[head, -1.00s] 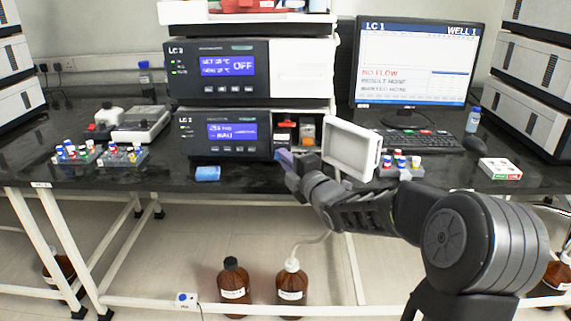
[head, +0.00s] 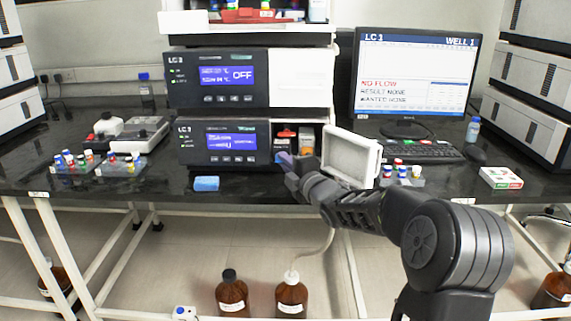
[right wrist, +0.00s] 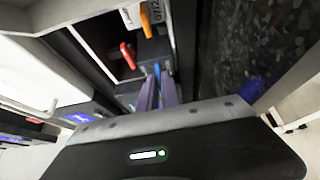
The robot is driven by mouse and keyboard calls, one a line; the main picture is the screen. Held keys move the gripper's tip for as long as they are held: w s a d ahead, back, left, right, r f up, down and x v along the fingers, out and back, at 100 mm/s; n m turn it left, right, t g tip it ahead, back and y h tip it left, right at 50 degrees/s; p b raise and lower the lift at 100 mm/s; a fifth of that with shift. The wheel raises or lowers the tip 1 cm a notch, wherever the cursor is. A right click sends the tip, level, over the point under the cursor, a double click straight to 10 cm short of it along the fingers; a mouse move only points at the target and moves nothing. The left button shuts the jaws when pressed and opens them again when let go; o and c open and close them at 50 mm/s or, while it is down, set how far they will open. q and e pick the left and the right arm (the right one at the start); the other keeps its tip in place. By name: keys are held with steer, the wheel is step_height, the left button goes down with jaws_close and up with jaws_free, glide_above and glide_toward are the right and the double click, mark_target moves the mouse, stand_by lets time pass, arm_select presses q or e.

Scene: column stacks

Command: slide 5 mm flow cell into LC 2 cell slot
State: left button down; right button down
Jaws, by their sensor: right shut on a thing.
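LC 2 (head: 222,143) is the lower unit of the stack, with a lit blue screen. Its bay on the right side is open, and the white door (head: 350,158) is swung out to the right. Inside are a red lever (right wrist: 128,57) and an orange-marked part (head: 306,138). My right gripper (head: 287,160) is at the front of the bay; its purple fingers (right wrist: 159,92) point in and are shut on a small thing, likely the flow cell. That thing is almost wholly hidden, with a bit of blue at the fingertips. The cell slot is not clearly visible. My left gripper is out of view.
A blue block (head: 206,183) lies on the black bench in front. A rack of capped vials (head: 400,173) stands right of the door, before the keyboard (head: 425,149). The open door is close beside my right arm.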

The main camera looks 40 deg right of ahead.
steer(key=shift+r, duration=0.1)
steer(key=c, duration=1.5)
jaws_free()
steer(key=shift+s, duration=0.15)
steer(key=s, duration=0.5)
steer(key=s+a, duration=0.1)
steer(key=s, duration=0.1)
steer(key=shift+s+a, duration=0.1)
steer(key=shift+s, duration=0.15)
